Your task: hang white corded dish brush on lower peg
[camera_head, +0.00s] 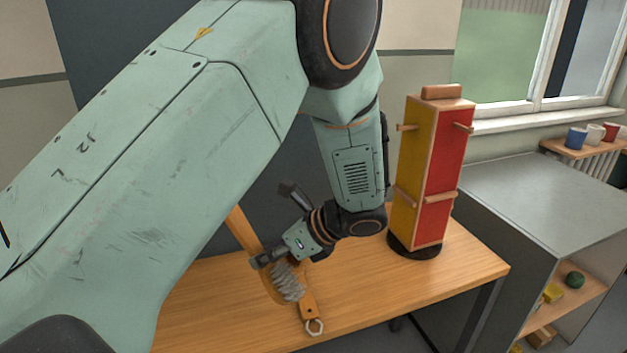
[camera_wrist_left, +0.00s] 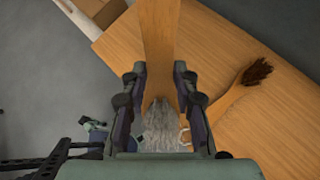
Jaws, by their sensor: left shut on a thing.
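My left gripper (camera_head: 268,259) is shut on the wooden white corded dish brush (camera_head: 243,232), held above the table. Its grey bristles (camera_head: 287,282) show below the fingers. In the left wrist view, broad wood (camera_wrist_left: 158,45) runs up between the fingers, with grey bristles (camera_wrist_left: 162,125) below. The peg post (camera_head: 425,170), yellow and red, stands right of the gripper. Its lower pegs (camera_head: 440,197) are empty. My right gripper is not seen.
The wooden table (camera_head: 380,285) is bare around the post's dark round base (camera_head: 415,246). A brush with brown bristles (camera_wrist_left: 258,70) lies on the table in the wrist view. A grey cabinet (camera_head: 535,185) stands to the right. My left arm hides the table's left part.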

